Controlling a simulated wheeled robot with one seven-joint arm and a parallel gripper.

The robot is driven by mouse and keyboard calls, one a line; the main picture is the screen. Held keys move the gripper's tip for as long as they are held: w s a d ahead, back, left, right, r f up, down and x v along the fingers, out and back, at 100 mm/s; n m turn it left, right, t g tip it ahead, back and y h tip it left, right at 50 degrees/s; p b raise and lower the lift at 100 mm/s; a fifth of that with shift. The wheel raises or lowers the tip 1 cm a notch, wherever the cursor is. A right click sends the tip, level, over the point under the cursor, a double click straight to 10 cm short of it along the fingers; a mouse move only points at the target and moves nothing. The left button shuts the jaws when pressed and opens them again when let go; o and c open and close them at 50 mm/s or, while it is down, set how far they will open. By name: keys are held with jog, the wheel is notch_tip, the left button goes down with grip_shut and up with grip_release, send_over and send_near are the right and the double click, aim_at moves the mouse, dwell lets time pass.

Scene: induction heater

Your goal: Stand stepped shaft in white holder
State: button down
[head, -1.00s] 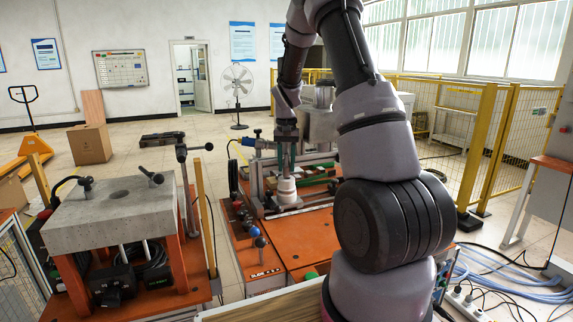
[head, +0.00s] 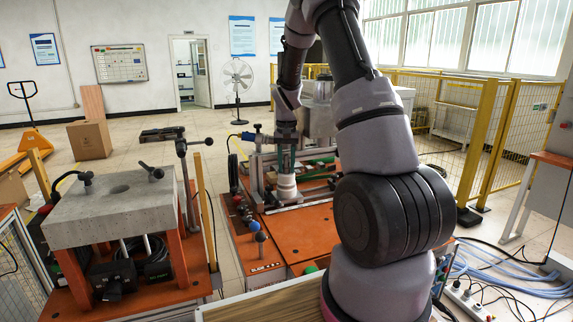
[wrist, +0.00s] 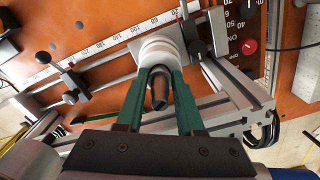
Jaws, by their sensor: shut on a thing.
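The white holder (head: 286,191) stands on the orange bench in the head view. In the wrist view, its round white top (wrist: 160,41) shows just beyond my fingertips. My gripper (head: 286,168) points down directly over the holder. In the wrist view, the green fingers of my gripper (wrist: 161,76) are shut on the dark stepped shaft (wrist: 160,94), whose near end shows between them. The shaft looks roughly lined up with the holder. Its lower end is hidden, so I cannot tell how deep it sits.
A metal rail with a scale (wrist: 97,47) runs beside the holder, with a dark clamp block (wrist: 194,38) close to its right. An aluminium frame (wrist: 238,88) lies close to the right finger.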

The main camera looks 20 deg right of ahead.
jog(key=shift+s+f, duration=0.1)
jog(key=shift+f, duration=0.15)
jog(key=shift+f, duration=0.15)
jog(key=shift+c, duration=2.2)
grip_release()
jog(key=shift+s+f, duration=0.2)
jog(key=shift+r, duration=0.1)
jog(key=r, duration=1.1)
jog(key=shift+w+a+r, duration=0.1)
jog(key=shift+w+r, duration=0.25)
jog(key=shift+w, duration=0.05)
